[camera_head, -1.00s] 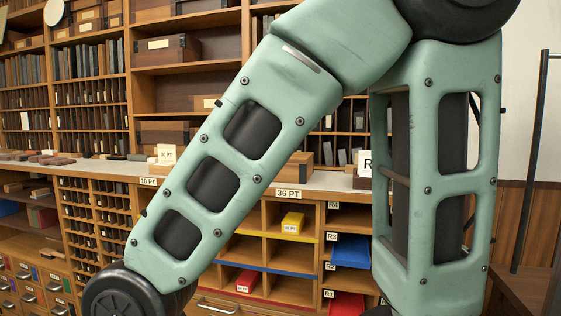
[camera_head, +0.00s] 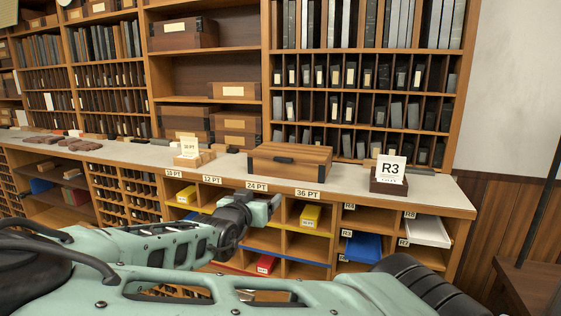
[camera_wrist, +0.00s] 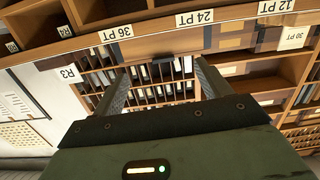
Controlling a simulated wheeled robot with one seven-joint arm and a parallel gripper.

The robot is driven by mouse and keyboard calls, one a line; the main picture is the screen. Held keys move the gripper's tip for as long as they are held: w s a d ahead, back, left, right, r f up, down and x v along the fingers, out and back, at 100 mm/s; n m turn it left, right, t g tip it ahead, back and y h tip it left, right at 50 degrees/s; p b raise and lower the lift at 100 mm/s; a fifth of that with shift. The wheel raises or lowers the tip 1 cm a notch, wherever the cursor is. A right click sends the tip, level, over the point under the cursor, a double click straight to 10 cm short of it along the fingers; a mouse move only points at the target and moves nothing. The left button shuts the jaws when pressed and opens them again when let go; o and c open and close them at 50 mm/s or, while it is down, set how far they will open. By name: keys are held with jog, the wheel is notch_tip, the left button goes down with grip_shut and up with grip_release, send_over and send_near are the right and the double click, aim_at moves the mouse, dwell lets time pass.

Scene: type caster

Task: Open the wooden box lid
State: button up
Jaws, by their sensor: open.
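The wooden box (camera_head: 290,160) is brown with a striped grain, and it stands on the grey counter above the 36 PT label. Its lid looks closed, and a dark handle shows on its front. My gripper (camera_head: 266,207) is in front of the counter's edge, lower than the box and a little left of it. It is apart from the box. In the wrist view my gripper (camera_wrist: 161,85) has its two fingers spread wide, with nothing held between them.
A card holder marked R3 (camera_head: 389,178) stands on the counter right of the box. A small card stand (camera_head: 192,155) is left of it. The grey counter (camera_head: 440,193) is bare at its right end. Cubbies below hold yellow, blue and red bins.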

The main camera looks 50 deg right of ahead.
aim_at(282, 162)
jog(key=shift+m+h, duration=0.4)
jog(key=shift+h, duration=0.2)
jog(key=r+p+x, duration=0.1)
jog(key=x, duration=0.4)
jog(key=r+p+x, duration=0.1)
jog(key=p+x, duration=0.1)
jog(key=x, duration=0.4)
jog(key=r+p+x, duration=0.2)
jog(key=x, duration=0.3)
jog(key=shift+w+d, duration=0.25)
jog(key=shift+w, duration=0.05)
jog(key=shift+w+d+f, duration=0.15)
jog(key=shift+d, duration=0.2)
